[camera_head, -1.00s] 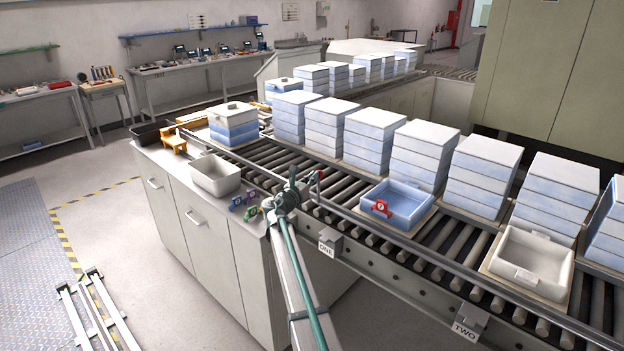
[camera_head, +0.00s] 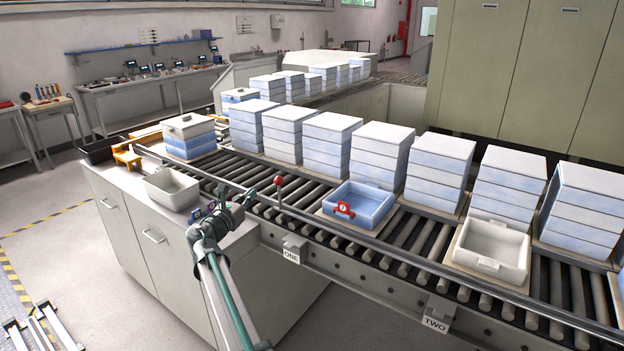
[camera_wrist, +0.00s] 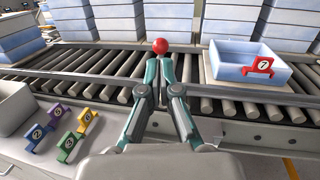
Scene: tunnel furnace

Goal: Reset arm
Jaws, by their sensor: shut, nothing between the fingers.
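My gripper (camera_wrist: 160,60) is shut and empty in the wrist view, its fingertips together in front of the roller conveyor. A red ball-topped knob (camera_wrist: 160,46) shows just beyond the fingertips there; I cannot tell whether they touch. In the head view my arm reaches up from the bottom, and the gripper is over the counter edge beside the conveyor, left of the red knob (camera_head: 278,181). The blue tray (camera_head: 384,207) on the conveyor holds a red numbered tag (camera_head: 344,210).
Several coloured numbered tags (camera_wrist: 65,148) lie on the counter (camera_head: 130,185) near a beige bin (camera_head: 172,200). A white tray (camera_head: 517,258) sits farther right on the conveyor (camera_head: 410,242). Stacked blue-white boxes (camera_head: 380,160) line its far side. The floor at left is mostly clear.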

